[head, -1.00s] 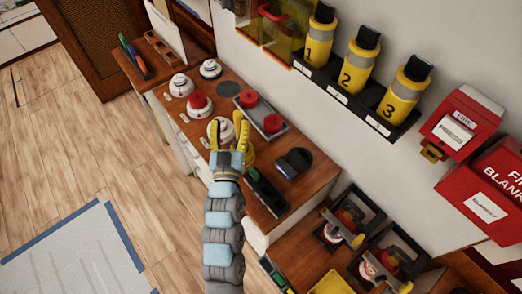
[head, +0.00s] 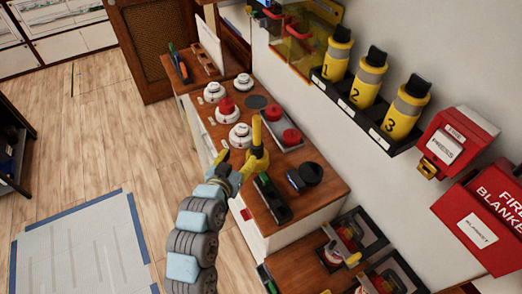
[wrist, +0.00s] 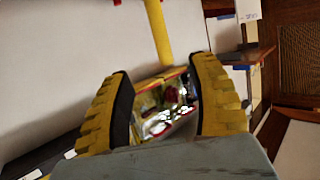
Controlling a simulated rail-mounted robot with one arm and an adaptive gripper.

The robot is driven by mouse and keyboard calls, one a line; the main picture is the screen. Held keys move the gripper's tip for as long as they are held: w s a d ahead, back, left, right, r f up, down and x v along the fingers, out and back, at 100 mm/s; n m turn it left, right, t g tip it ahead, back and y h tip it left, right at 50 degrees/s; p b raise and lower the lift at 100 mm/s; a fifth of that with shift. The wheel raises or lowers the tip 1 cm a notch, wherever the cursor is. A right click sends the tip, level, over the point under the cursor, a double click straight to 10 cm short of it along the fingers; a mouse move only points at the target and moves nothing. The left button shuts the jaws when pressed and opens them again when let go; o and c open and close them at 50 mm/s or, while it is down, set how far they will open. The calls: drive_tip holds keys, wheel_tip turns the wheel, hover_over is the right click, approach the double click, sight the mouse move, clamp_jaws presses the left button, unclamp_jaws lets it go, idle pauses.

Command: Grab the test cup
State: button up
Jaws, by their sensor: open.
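I cannot tell for certain which thing is the test cup. A dark round cup-like thing (head: 310,173) stands on the wooden bench (head: 325,192) in the head view, to the right of my gripper. White round units, one with a red top (head: 226,107) and one plain with a dark mark (head: 240,136), stand on the bench left of and behind my gripper.
A tray with two red knobs (head: 282,131) and a dark long block (head: 271,199) are close to my gripper. Numbered yellow cylinders (head: 369,76) hang on the wall, near red boxes (head: 455,142).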

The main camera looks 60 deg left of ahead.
sight(255, 132)
drive_tip(key=b+x, duration=0.8)
drive_tip(key=x, duration=0.2)
drive_tip(key=shift+w, duration=0.1)
drive_tip(key=shift+x, duration=0.8)
drive_tip(key=shift+p+x, duration=0.9)
drive_tip(key=shift+x, duration=1.65)
drive_tip(key=shift+f, duration=0.1)
